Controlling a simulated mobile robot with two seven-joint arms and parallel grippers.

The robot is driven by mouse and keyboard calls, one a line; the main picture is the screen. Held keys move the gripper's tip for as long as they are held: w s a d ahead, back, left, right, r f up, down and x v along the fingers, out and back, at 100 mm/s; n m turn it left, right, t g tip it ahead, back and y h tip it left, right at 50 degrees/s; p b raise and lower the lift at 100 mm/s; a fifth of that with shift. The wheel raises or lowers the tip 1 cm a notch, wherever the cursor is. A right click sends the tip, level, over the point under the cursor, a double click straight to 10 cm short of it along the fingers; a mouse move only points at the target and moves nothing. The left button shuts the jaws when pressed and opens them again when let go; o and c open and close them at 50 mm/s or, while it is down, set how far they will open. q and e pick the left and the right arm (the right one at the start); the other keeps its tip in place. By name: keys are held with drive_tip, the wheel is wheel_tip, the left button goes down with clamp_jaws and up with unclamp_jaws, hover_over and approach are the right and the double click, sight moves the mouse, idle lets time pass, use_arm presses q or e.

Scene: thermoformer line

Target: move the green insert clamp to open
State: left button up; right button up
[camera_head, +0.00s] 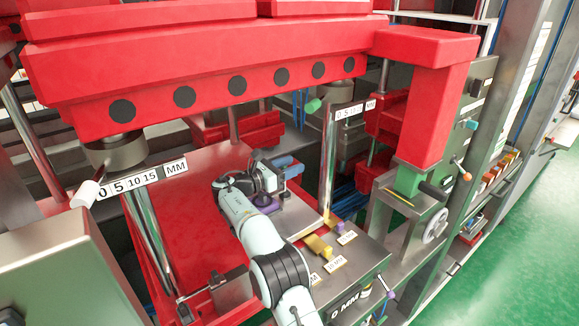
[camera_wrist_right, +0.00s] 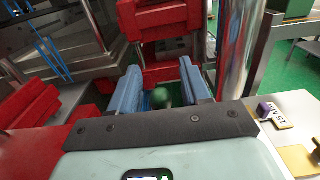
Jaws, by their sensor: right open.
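A round green knob (camera_wrist_right: 161,97), which looks like the green insert clamp's handle, shows in the right wrist view low between my two blue fingers. Whether the fingers touch it I cannot tell. My right gripper (camera_head: 289,167) is open, with its fingers (camera_wrist_right: 160,75) reaching to either side of the knob. In the head view it is above the far part of the red bed, left of a steel post, and I cannot make out this knob there. A different green handle (camera_head: 313,105) sits higher by the scale. My left gripper is not in view.
A large red beam (camera_head: 200,75) spans above my right arm. A bright steel post (camera_head: 329,160) stands close right of the gripper. Purple (camera_head: 336,222) and yellow (camera_head: 318,246) pieces are on the steel plate to the right. Red blocks (camera_wrist_right: 25,105) are at left in the wrist view.

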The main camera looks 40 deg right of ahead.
drive_tip(key=shift+c, duration=0.3)
clamp_jaws()
drive_tip(key=shift+d, duration=0.1)
